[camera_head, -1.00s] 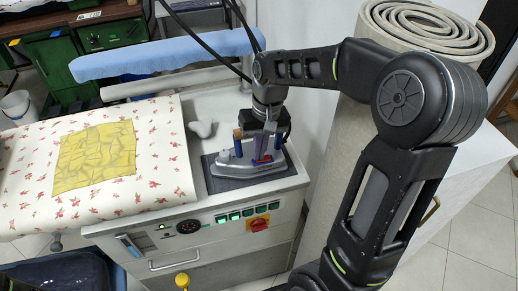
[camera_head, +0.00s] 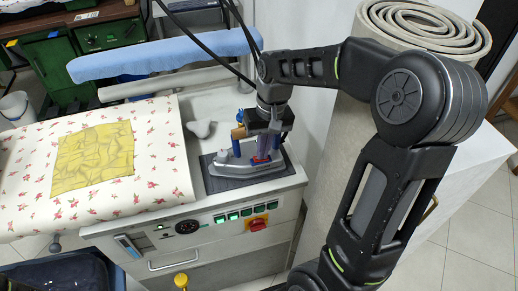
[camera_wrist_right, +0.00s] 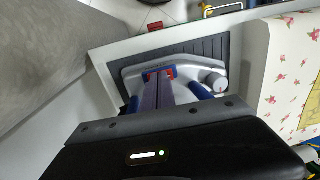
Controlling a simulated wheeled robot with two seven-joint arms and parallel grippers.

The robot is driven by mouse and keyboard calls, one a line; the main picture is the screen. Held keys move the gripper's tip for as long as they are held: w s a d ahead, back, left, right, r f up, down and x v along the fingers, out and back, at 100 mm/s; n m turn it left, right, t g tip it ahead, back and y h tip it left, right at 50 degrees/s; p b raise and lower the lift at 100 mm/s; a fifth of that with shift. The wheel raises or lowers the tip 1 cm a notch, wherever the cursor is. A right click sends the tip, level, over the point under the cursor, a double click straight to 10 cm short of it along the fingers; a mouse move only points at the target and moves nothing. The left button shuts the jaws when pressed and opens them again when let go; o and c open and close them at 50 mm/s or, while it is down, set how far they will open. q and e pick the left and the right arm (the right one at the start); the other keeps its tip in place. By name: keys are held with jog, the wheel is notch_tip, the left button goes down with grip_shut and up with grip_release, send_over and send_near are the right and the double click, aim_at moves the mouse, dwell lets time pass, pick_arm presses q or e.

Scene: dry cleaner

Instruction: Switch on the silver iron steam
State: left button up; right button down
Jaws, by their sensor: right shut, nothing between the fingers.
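The silver iron (camera_head: 237,167) sits on a dark grey mat (camera_head: 222,184) at the right end of the ironing station. Its grey body also shows in the wrist view (camera_wrist_right: 196,69), with a round grey knob (camera_wrist_right: 213,82) bearing a red mark at its right side. My right gripper (camera_head: 262,157) points down over the iron. Its two fingers are together and hold nothing. In the wrist view the fingertips (camera_wrist_right: 159,75) lie in front of the iron's top, beside blue parts. I cannot tell whether they touch it. My left gripper is out of view.
A row of green-lit switches (camera_head: 233,216) and a red rotary switch (camera_head: 258,224) are on the station's front panel. A floral ironing cover (camera_head: 150,150) with a yellow cloth (camera_head: 93,158) lies to the left. A small grey-white object (camera_head: 201,128) lies behind the iron.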

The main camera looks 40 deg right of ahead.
jog(key=shift+r, duration=0.1)
jog(key=shift+w+r+p, duration=0.1)
jog(key=shift+r+p, duration=0.3)
notch_tip(320, 180, up, 4)
jog(key=p, duration=0.3)
jog(key=shift+d, duration=0.15)
jog(key=shift+d+r+b, duration=0.15)
jog(key=shift+r+b, duration=0.2)
jog(key=shift+r, duration=0.1)
notch_tip(320, 180, up, 8)
jog(key=shift+s+d+b, duration=0.3)
jog(key=shift+s+d, duration=0.05)
jog(key=shift+d, duration=0.05)
